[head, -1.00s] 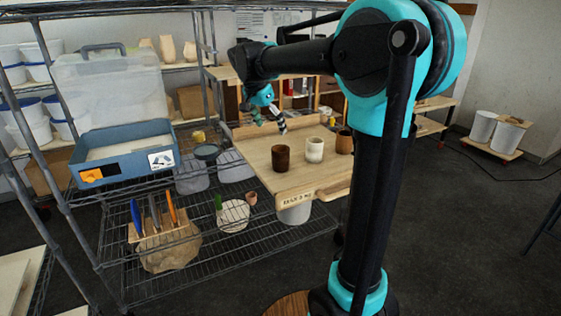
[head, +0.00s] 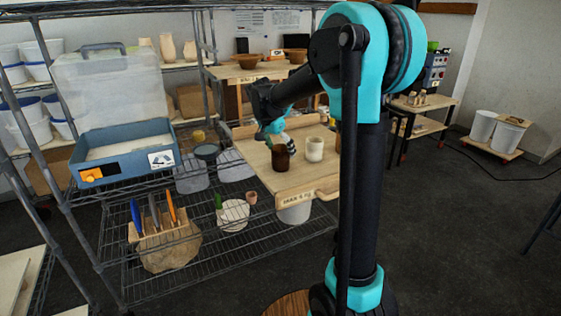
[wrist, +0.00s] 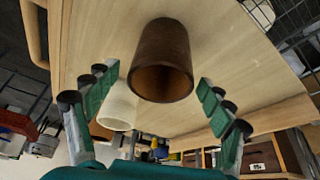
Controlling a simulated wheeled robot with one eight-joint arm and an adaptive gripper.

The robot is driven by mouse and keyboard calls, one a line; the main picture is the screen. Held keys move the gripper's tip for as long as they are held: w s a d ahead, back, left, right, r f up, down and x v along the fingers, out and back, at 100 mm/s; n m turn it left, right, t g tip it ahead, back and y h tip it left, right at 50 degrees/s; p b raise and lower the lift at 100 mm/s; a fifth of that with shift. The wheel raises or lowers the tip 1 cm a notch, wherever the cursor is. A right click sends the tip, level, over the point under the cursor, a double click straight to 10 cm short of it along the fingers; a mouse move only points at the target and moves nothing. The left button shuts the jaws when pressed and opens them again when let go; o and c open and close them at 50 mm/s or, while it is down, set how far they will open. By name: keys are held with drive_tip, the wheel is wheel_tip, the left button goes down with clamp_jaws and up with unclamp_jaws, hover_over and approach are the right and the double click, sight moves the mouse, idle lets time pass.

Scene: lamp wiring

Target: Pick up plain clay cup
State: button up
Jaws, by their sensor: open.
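A plain dark brown cup (head: 281,157) stands upright on a light wooden board (head: 265,176). A cream-white cup (head: 314,149) stands just right of it. A third, tan-brown vessel (head: 338,143) is mostly hidden behind my arm. My gripper (head: 284,138) is close behind the dark cup in the head view. In the wrist view my gripper (wrist: 158,88) is open, with a green-padded finger on each side. The dark cup (wrist: 161,58) lies ahead between the fingers, apparently untouched. The white cup (wrist: 118,107) is near the left finger there. Which cup is meant by clay is not marked.
The board has a raised back edge and a label at its front. A wire rack (head: 230,263) below holds a tool block (head: 165,238) and a small terracotta pot (head: 251,197). A blue tray (head: 125,160) stands left. Bare board lies left of the dark cup.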

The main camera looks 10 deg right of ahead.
drive_tip(key=c, duration=1.4)
drive_tip(key=shift+r, duration=0.1)
drive_tip(key=shift+c, duration=0.2)
